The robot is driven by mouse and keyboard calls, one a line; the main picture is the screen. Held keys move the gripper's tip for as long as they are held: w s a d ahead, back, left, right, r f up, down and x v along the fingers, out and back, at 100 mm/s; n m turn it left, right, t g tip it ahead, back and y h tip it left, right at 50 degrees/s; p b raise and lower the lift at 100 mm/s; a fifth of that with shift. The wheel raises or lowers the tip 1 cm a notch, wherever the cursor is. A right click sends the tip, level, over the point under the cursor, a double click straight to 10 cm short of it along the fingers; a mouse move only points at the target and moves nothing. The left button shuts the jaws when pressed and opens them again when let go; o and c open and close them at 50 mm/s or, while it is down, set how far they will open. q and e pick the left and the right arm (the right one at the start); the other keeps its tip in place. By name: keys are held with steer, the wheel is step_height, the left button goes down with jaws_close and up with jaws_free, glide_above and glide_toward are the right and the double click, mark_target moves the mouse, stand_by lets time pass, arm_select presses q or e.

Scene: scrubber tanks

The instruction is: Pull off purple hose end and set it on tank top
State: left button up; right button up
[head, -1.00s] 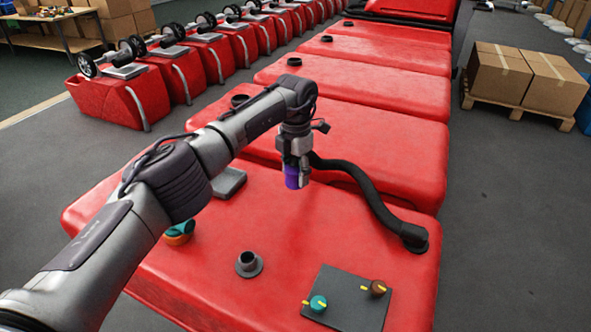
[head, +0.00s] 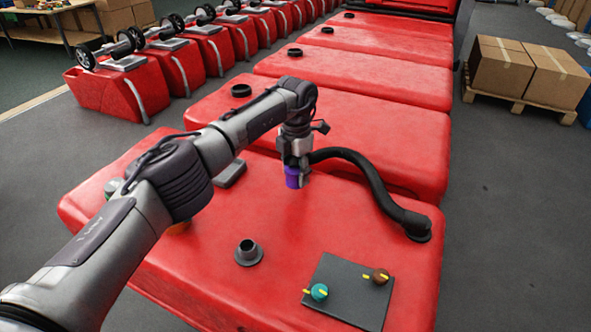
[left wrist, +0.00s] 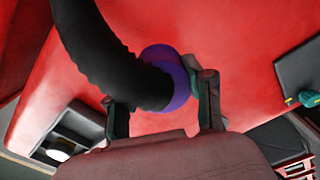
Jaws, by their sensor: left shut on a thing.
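The purple hose end (head: 293,177) is held by my left gripper (head: 297,165), which is shut on it above the red tank top (head: 215,215). In the left wrist view, the purple hose end (left wrist: 170,80) sits between the two fingers of my left gripper (left wrist: 165,105). The black hose (head: 362,170) runs from it to a fitting at the tank's right edge. My right gripper is not in view.
A dark panel (head: 345,300) with a teal and a brown knob lies on the tank's front right. A grey block (head: 229,174) sits behind my left arm. Bare red surface lies between spout and panel. More red tanks (head: 345,125) stand behind.

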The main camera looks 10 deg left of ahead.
mark_target(296, 197)
arm_select(q)
steer(key=shift+f+b, duration=0.65)
steer(key=shift+f, duration=0.45)
steer(key=shift+f+b, duration=0.85)
steer(key=shift+f, duration=0.5)
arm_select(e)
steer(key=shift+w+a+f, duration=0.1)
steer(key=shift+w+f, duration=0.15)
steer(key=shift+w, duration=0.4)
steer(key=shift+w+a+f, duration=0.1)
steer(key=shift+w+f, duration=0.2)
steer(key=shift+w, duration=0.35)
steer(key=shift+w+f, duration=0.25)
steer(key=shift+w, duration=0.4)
arm_select(q)
steer(key=o, duration=1.3)
steer(key=o, duration=0.4)
steer(key=shift+r, duration=0.1)
